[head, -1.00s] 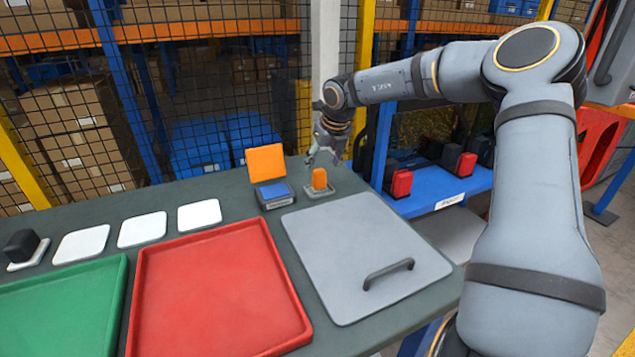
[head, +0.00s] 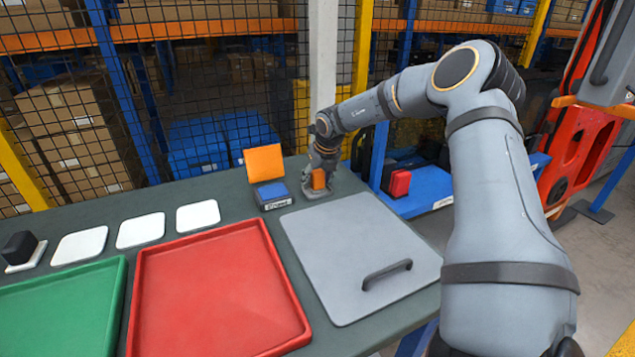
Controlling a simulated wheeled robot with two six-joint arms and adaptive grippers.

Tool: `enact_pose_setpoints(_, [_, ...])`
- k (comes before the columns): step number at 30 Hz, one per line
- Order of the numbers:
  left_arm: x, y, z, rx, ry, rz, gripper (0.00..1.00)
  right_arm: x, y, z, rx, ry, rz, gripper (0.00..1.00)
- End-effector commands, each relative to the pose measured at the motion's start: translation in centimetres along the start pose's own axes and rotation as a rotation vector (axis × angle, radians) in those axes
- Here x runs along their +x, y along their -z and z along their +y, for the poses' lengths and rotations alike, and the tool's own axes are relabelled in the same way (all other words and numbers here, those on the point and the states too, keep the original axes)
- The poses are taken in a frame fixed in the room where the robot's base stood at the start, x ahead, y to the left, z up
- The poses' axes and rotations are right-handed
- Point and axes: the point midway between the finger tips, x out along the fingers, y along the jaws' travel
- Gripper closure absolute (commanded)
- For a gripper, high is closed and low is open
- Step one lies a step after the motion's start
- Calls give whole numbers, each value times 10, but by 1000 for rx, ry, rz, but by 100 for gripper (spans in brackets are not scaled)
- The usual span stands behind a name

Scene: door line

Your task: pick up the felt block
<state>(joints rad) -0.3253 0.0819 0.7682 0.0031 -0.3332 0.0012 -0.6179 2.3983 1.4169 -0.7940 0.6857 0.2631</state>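A small orange block (head: 318,179), which looks like the felt block, stands upright on a small grey pad (head: 322,195) near the back edge of the table. My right gripper (head: 319,184) has come down over it from behind and above. Its fingers are low around or beside the block and hide part of it. I cannot tell whether they are closed on it. A black block (head: 20,246) sits on a white pad at the far left. My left gripper is not in view.
An open box with a blue pad (head: 272,191) and raised orange lid (head: 264,163) stands just left of the gripper. A grey panel with a handle (head: 362,257), a red tray (head: 217,290), a green tray (head: 62,308) and white squares lie on the table. A mesh fence stands behind.

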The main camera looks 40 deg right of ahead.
Motion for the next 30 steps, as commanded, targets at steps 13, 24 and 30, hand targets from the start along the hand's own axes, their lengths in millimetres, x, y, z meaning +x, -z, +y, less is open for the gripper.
enact_pose_setpoints(13, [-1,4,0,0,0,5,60,0,0,0,0,0,0,95])
enact_pose_setpoints(24, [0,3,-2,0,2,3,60,-20,-9,0,0,0,-3,95])
enact_pose_setpoints(30, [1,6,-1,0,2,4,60,-64,-5,-12,3,-8,-6,95])
